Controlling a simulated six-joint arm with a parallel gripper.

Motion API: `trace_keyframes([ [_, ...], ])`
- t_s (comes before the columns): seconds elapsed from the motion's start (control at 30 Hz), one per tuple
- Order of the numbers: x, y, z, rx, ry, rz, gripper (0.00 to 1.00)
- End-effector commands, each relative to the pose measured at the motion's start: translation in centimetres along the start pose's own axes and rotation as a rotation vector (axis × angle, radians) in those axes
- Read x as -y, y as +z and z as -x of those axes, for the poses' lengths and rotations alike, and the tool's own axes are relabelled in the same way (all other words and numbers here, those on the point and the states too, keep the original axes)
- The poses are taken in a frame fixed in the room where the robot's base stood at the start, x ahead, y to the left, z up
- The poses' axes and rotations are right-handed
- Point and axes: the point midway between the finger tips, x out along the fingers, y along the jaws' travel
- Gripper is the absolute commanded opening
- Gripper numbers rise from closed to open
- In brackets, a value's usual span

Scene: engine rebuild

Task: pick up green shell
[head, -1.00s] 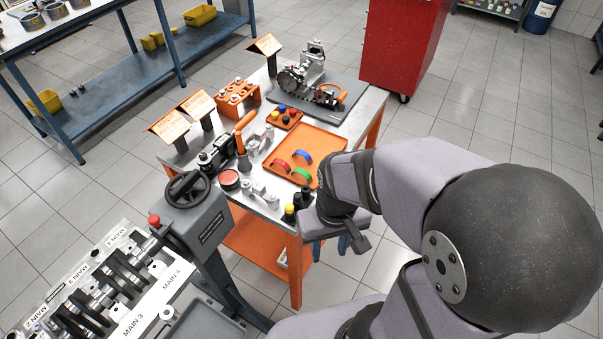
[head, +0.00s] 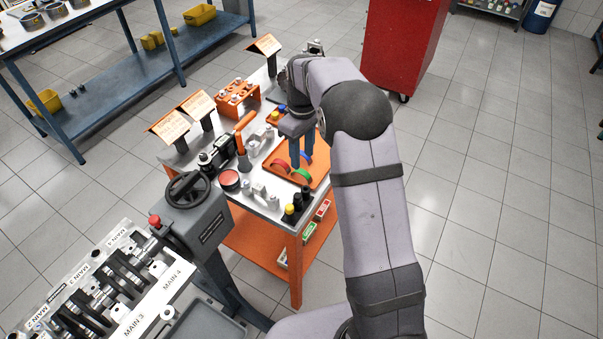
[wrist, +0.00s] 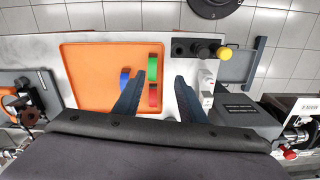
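The green shell (head: 303,175), a small curved piece, lies on the orange tray (head: 314,180). In the wrist view the green shell (wrist: 152,66) is near the tray's right edge, slightly ahead of and between my fingertips. My gripper (wrist: 158,79) is open and empty, its two blue fingers spread apart above the tray. In the head view my gripper (head: 301,160) points down behind the green shell. The red shell (wrist: 153,96) lies between the fingers, close to the green one. The blue shell (wrist: 125,79) is partly hidden by the left finger.
Dark cylinders and a yellow-topped one (wrist: 224,53) stand right of the tray in the wrist view. Grey metal parts (wrist: 207,88) lie beside the right finger. An orange-handled tool (head: 243,140) stands left of the tray. The tray's left part is empty.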

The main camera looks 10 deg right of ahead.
Motion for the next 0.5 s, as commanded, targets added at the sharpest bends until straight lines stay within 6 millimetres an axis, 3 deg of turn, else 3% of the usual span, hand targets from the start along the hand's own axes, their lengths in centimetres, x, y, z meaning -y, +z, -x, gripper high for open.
trace_keyframes([
  [0.2, -1.5, -1.6, -0.9, -0.001, 0.001, 0.069, 0.38],
  [0.5, -1.7, -1.8, -1.5, 0.000, 0.000, 0.081, 0.38],
])
